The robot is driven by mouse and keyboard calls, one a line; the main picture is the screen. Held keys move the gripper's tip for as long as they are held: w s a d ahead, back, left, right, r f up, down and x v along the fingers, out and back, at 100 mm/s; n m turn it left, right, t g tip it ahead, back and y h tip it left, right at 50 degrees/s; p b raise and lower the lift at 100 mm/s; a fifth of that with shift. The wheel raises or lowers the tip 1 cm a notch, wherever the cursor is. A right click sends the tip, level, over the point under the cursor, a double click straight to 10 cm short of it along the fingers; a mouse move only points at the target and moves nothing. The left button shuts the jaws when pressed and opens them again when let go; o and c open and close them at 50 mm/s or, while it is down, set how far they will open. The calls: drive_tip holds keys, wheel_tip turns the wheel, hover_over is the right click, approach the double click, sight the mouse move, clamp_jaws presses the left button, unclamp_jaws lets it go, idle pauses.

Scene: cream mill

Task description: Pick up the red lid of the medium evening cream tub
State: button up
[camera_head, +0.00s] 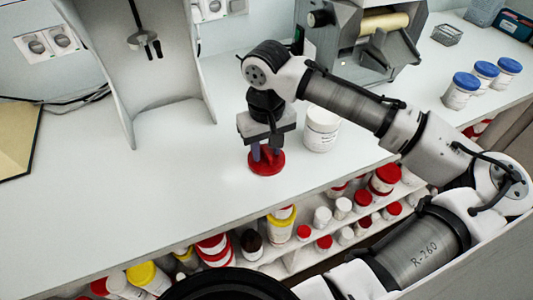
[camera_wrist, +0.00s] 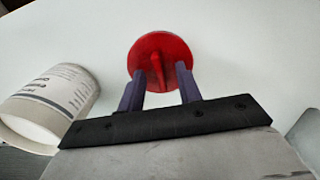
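The red lid (camera_head: 268,168) lies on the white counter, a round disc with a raised ridge across its middle. It also shows in the wrist view (camera_wrist: 146,50), with the ridge standing up toward the camera. My gripper (camera_head: 266,152) points down right over the lid. In the wrist view its two fingers (camera_wrist: 160,74) are apart, one on each side of the ridge, with a gap to it. The white tub (camera_head: 322,130) stands upright to the right of the lid. Its printed label shows in the wrist view (camera_wrist: 55,95), too blurred to read fully.
A grey machine (camera_head: 365,45) stands behind the tub. Several blue-lidded tubs (camera_head: 460,90) stand at the right. A tall grey stand (camera_head: 150,65) is at the back left. A shelf below the counter's front edge holds several tubs (camera_head: 385,178). The counter left of the lid is clear.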

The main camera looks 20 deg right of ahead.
drive_tip(key=shift+f, duration=0.15)
clamp_jaws()
idle(0.4)
